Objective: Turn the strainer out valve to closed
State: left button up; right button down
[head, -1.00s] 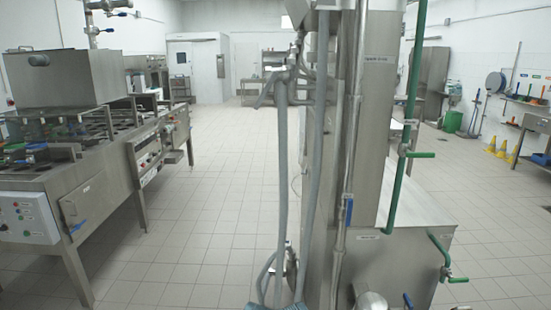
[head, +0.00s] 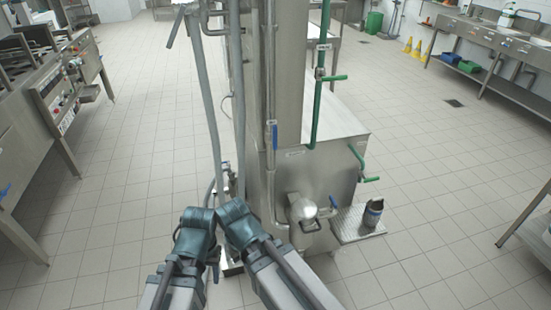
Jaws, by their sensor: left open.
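A steel tank unit (head: 335,155) stands in the middle of the head view, with several valves on its pipes. One valve has an upright blue handle (head: 274,136) on the vertical steel pipe. Another blue handle (head: 333,202) sits low, beside a rounded steel housing (head: 302,208). Two green-handled valves show, an upper one (head: 335,78) and a lower one (head: 371,180). The labels are too small to read, so I cannot tell which is the strainer out valve. My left gripper (head: 195,218) is open at the bottom centre, apart from the valves. My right gripper (head: 233,212) is close beside it; its jaws are unclear.
A tread-plate step (head: 358,226) with a dark can (head: 373,212) on it juts out right of the tank. A steel machine (head: 45,95) stands at left, sinks (head: 490,38) at right.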

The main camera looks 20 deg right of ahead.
aim_at(274, 140)
jog(key=i+l, duration=0.35)
jog(key=l, duration=0.15)
jog(key=i+l, duration=0.35)
jog(key=l, duration=0.2)
